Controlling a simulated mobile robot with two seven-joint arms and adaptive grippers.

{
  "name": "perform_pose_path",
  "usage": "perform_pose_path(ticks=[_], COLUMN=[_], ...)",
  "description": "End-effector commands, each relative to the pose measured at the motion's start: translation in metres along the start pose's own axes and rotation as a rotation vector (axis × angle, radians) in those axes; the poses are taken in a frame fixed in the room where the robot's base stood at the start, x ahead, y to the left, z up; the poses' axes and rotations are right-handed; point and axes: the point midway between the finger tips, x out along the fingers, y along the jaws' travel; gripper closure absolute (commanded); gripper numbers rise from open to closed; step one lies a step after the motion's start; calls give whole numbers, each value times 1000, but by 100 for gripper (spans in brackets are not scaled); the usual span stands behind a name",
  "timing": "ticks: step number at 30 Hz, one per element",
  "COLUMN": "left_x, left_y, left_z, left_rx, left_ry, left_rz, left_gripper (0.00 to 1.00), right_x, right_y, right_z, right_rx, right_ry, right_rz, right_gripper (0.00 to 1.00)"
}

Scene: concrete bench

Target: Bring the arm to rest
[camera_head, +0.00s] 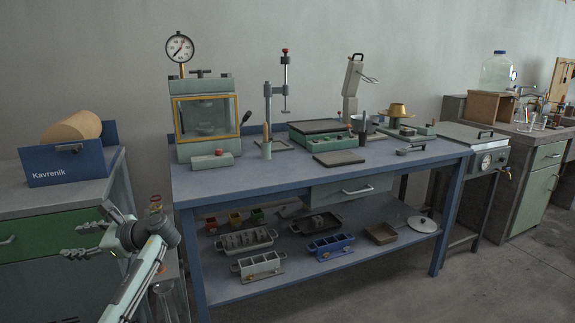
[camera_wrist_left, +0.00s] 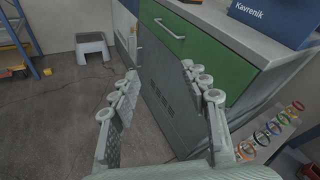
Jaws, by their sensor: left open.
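My left gripper (camera_head: 75,240) is at the lower left of the head view, in front of the green-drawer cabinet and left of the blue bench. Its fingers point left and are spread with nothing between them. In the left wrist view the open fingers (camera_wrist_left: 158,80) frame the grey cabinet door (camera_wrist_left: 155,80) below the green drawer (camera_wrist_left: 195,40). My right gripper is in neither view.
The blue bench (camera_head: 270,182) carries a gauge press (camera_head: 207,120) and other tools, with trays on its lower shelf. A blue Kavrenik box (camera_head: 65,165) sits on the cabinet.

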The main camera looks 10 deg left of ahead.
Motion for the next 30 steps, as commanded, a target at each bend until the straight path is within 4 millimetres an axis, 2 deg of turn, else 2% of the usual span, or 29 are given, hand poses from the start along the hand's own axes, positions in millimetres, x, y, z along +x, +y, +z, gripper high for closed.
perform_pose_path(ticks=[5, 9, 13, 19, 21, 26, 29, 30], left_x=[-14, -48, -88, -150, -144, -143, -142, -143], left_y=[-46, -83, -112, -146, -110, -45, 8, 32], left_z=[-66, -116, -146, -163, -196, -249, -284, -298], left_rx=[-419, -821, -1160, -1598, -1535, -1459, -1403, -1379], left_ry=[326, 662, 956, 1342, 1302, 1268, 1241, 1229], left_rz=[-134, -129, -27, 265, 291, 365, 422, 447], left_gripper=[54, 54, 54, 54, 54, 54, 54, 54], right_x=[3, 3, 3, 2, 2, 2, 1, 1], right_y=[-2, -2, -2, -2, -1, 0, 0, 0], right_z=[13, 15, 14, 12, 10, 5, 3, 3], right_rx=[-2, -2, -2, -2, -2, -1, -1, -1], right_ry=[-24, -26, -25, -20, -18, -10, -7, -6], right_rz=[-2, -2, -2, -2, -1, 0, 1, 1], right_gripper=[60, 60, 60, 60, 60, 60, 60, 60])
